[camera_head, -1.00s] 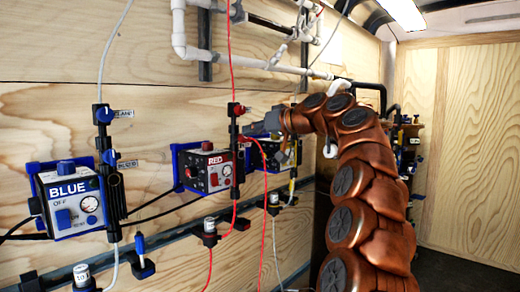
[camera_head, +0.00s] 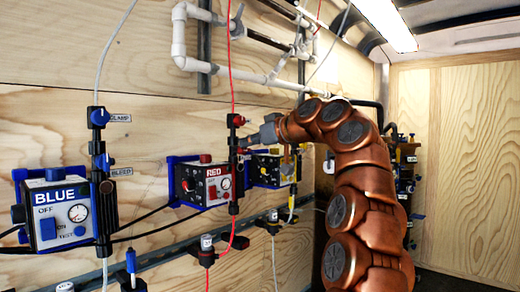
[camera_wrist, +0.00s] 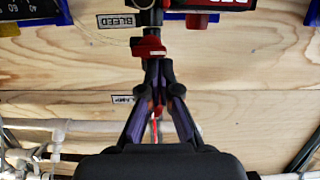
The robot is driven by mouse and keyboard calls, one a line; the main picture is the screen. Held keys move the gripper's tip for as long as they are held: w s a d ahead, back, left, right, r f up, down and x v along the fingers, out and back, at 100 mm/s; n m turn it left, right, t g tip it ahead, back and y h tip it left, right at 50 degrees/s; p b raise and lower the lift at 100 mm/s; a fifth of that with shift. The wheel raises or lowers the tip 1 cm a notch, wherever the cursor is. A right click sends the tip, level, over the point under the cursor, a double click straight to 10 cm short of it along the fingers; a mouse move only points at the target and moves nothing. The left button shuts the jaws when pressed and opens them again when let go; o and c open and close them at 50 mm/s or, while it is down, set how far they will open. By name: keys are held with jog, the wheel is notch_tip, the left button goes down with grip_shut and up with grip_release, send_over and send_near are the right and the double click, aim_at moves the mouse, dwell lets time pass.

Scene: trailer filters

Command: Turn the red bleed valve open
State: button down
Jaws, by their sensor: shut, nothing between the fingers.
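The red bleed valve (camera_wrist: 148,47) is a small red knob on the black vertical post, beside the upside-down BLEED label (camera_wrist: 120,20) in the wrist view. My gripper (camera_wrist: 152,68) is shut and empty. Its fingertips meet just below the knob in that view; I cannot tell whether they touch it. In the head view my gripper (camera_head: 246,142) is at the post beside the RED box (camera_head: 203,182), and the bleed knob is hidden or too small to make out. A red clamp knob (camera_head: 236,121) sits higher on the post.
The BLUE box (camera_head: 58,212) with its own post stands at left. A yellow-marked box (camera_head: 268,168) is just right of the RED post. White pipes (camera_head: 182,45) run above. A red tube (camera_head: 230,60) rises from the post. A rail with fittings runs below.

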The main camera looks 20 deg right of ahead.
dwell(0.3)
jog(key=s+d+r+p, duration=0.4)
jog(key=s+d+r, duration=0.15)
jog(key=s, duration=0.35)
jog(key=s+a+f+g+p, duration=0.1)
jog(key=a+g+p, duration=0.15)
jog(key=a, duration=0.35)
jog(key=s+a+f+g+p, duration=0.1)
jog(key=a+f+g+p, duration=0.1)
jog(key=a+p, duration=0.3)
jog(key=s+a+f+m+g+h+p, duration=0.1)
jog(key=s+a+f+m+g+p, duration=0.1)
jog(key=s+a+f+g+p, duration=0.4)
jog(key=s+d+f+m+g+h+p, duration=0.1)
jog(key=s+f+p, duration=0.3)
jog(key=s, duration=0.6)
jog(key=s+d+f+m+g+h+p, duration=0.1)
jog(key=s+f+p, duration=0.3)
jog(key=s, duration=0.7)
jog(key=s+f+m+g+h+p, duration=0.1)
jog(key=s+f+g+h+p, duration=0.2)
jog(key=s+f, duration=0.5)
jog(key=s+p, duration=0.1)
jog(key=s, duration=0.2)
jog(key=shift+d+m+h, duration=0.3)
jog(key=shift+d, duration=0.1)
